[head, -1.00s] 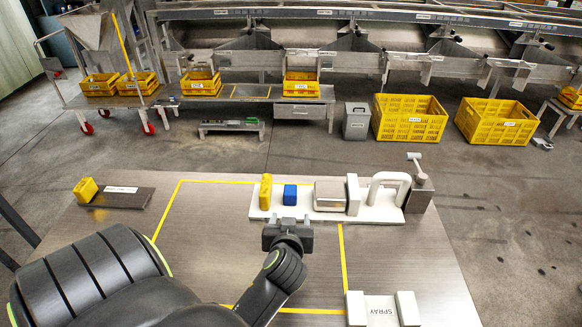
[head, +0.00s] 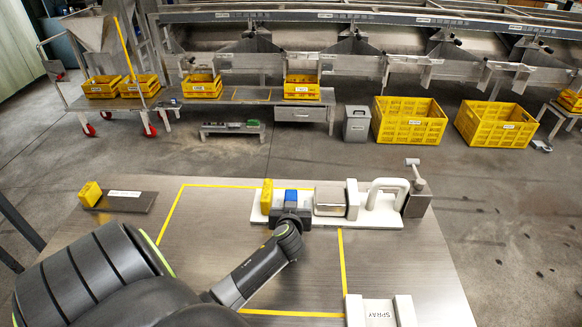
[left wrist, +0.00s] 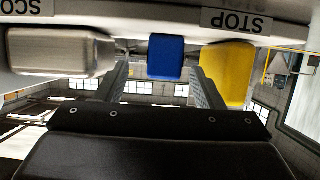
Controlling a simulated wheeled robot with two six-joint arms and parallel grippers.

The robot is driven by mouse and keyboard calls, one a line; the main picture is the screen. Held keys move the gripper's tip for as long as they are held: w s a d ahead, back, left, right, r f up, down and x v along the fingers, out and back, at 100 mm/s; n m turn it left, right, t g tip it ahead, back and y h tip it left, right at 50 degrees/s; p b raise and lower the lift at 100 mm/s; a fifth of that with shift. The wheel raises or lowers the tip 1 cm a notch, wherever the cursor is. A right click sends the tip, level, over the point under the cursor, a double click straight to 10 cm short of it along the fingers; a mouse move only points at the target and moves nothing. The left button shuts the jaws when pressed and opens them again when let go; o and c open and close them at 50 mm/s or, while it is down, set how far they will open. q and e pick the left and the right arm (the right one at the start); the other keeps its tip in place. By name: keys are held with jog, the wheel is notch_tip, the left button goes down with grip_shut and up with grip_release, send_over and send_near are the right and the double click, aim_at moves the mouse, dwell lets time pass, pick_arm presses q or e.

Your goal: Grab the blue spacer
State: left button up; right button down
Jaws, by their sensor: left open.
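The blue spacer (head: 291,196) stands on a white board (head: 257,219) between a yellow block (head: 266,197) and a silver block (head: 328,199). My left gripper (head: 290,213) is at its near side and hides its lower part in the head view. In the left wrist view the picture is upside down. There the blue spacer (left wrist: 166,56) lies between the two spread fingers of my left gripper (left wrist: 160,78), with a gap on each side. How far the fingers reach along it is unclear. My right gripper is not in view.
The yellow block (left wrist: 227,72) and silver block (left wrist: 60,52) stand close outside the fingers. A white handle (head: 387,190) and a grey post (head: 416,200) are further right on the board. A white SPRAY holder (head: 380,312) sits at the front right.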

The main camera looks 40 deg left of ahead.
pick_arm(q)
jog(key=shift+a+p+x, duration=0.25)
jog(key=shift+p+x, duration=0.2)
jog(key=shift+x, duration=1.8)
jog(key=shift+s, duration=0.2)
jog(key=shift+c, duration=0.4)
jog(key=c, duration=1)
